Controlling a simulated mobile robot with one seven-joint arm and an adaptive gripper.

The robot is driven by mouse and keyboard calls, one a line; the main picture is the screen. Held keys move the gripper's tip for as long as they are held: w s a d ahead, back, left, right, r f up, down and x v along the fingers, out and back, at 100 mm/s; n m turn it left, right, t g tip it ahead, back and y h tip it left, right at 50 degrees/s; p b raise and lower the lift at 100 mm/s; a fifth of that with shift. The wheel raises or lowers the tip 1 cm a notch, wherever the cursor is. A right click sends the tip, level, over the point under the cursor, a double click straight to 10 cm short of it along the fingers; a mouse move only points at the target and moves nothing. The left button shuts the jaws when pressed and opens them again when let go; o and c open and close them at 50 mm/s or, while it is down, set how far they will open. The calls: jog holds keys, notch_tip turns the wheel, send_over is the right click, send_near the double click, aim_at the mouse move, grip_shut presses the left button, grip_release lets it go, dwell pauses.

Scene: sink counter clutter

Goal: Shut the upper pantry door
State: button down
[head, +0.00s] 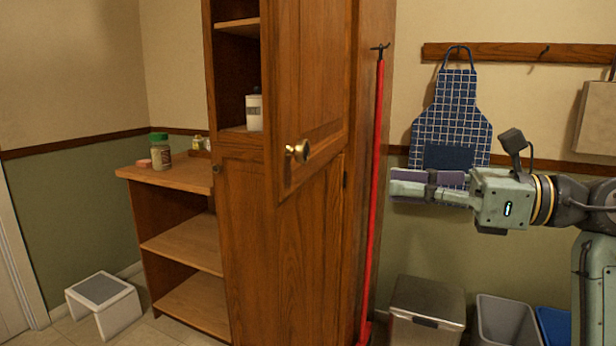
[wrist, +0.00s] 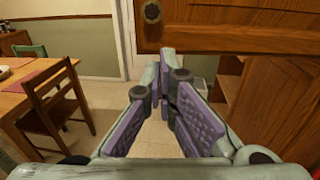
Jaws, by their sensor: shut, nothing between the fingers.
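The upper pantry door (head: 312,85) is wooden with a brass knob (head: 298,151). It stands open, swung out from the tall cabinet, and shelves show behind its left edge. In the wrist view the door's lower part (wrist: 225,30) and its knob (wrist: 152,11) show at the top, beyond and above my fingers. The lower pantry door (head: 285,250) looks shut. My gripper (head: 400,185) is to the right of the cabinet in the head view, pointing left, apart from the door. In the wrist view my gripper's fingertips (wrist: 162,82) are together with nothing between them.
A red-handled broom or mop (head: 375,200) hangs on the cabinet's right side. A steel bin (head: 427,305) and a grey bin (head: 508,320) stand below my arm. An apron (head: 450,115) hangs behind. A table (wrist: 35,85) and chair (wrist: 55,110) stand left in the wrist view.

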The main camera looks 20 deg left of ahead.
aim_at(291, 176)
jog(key=a+p, duration=0.1)
jog(key=a, duration=0.3)
jog(key=a+p, duration=0.2)
jog(key=a, duration=0.2)
jog(key=s+a+p, duration=0.1)
jog(key=a, duration=0.3)
jog(key=shift+a+r, duration=0.15)
jog(key=shift+a, duration=0.2)
jog(key=shift+s+a, duration=0.1)
jog(key=shift+a, duration=0.4)
